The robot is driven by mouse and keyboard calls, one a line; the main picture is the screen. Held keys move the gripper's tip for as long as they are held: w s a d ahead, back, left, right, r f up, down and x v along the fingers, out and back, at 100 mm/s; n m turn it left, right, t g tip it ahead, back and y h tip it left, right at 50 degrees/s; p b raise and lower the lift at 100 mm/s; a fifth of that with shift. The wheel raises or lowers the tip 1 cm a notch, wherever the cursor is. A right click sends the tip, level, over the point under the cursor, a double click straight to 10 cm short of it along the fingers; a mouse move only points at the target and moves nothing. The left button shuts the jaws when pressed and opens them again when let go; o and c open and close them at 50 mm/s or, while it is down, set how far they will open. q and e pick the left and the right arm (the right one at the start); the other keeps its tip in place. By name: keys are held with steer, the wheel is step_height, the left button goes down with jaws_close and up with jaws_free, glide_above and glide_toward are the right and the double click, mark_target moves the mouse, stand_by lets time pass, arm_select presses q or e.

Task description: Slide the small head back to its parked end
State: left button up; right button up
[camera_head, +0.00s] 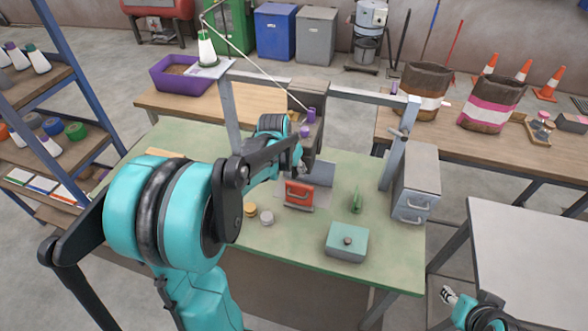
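A small dark head with purple knobs (311,115) sits at the grey frame (372,96) above the green bench, near the middle of its span. A thin thread runs down to it from a white cone (206,48). My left arm reaches across the bench from the left. My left gripper (302,168) is just below the head, by its dark lower part; the arm partly covers this area. I cannot tell whether it touches the head or whether its fingers are shut. My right gripper (448,295) is low at the right, away from the bench, small and unclear.
On the bench (390,262) are a red block with a handle (299,194), a green upright piece (356,201), a teal box (347,243) and two small round pieces. A grey cabinet (416,185) stands at the right.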

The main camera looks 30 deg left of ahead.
arm_select(q)
jaws_close()
steer(key=shift+a, duration=0.1)
steer(key=s+a, duration=0.2)
steer(key=a, duration=0.9)
steer(key=s+a, duration=0.3)
steer(key=a, duration=0.7)
steer(key=shift+s+a+b, duration=0.15)
steer(key=shift+a+b, duration=0.2)
steer(key=shift+b, duration=0.1)
jaws_free()
